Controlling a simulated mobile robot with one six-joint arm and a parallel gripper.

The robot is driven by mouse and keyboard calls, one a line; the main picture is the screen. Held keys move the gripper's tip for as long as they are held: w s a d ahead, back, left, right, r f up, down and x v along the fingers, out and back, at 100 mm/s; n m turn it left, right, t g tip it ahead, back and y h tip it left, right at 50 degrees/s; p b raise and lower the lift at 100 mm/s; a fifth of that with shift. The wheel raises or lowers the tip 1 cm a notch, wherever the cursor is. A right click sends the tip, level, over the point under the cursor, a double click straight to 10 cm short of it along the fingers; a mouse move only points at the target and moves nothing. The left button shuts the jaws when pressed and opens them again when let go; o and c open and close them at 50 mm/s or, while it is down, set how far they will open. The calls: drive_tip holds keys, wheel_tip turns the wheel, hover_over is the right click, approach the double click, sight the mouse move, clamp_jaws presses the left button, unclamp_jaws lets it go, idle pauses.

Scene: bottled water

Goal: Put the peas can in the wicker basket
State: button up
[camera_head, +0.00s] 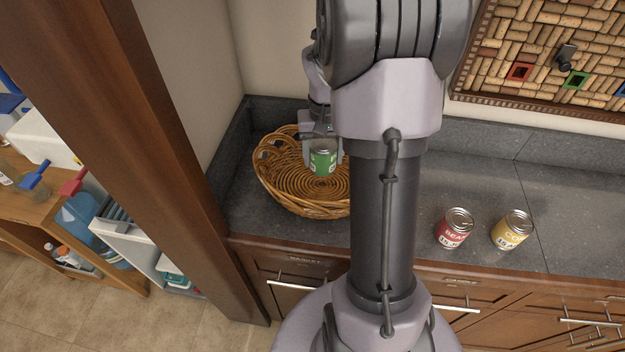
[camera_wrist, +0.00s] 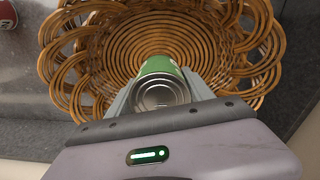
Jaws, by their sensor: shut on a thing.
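The green peas can (camera_head: 323,158) is held upright between the fingers of my gripper (camera_head: 322,150), over the wicker basket (camera_head: 275,194). In the wrist view the can (camera_wrist: 160,88) sits between the two fingers of my gripper (camera_wrist: 160,95), with its metal end toward the camera. The round wicker basket (camera_wrist: 95,55) lies beyond it with its looped rim and coiled bottom in view, and looks otherwise empty. I cannot tell whether the can touches the basket's bottom. My arm hides the basket's right side in the head view.
A red beans can (camera_head: 454,229) and a yellow can (camera_head: 512,230) stand on the grey counter (camera_head: 430,190) to the right. A wall (camera_head: 195,60) and brown post (camera_head: 150,150) bound the left. A cork board (camera_head: 545,60) hangs at upper right.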

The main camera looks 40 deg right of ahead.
wheel_tip(320, 180, down, 7)
drive_tip(key=shift+r+b, duration=0.1)
drive_tip(key=shift+b, duration=1)
drive_tip(key=o, duration=1.7)
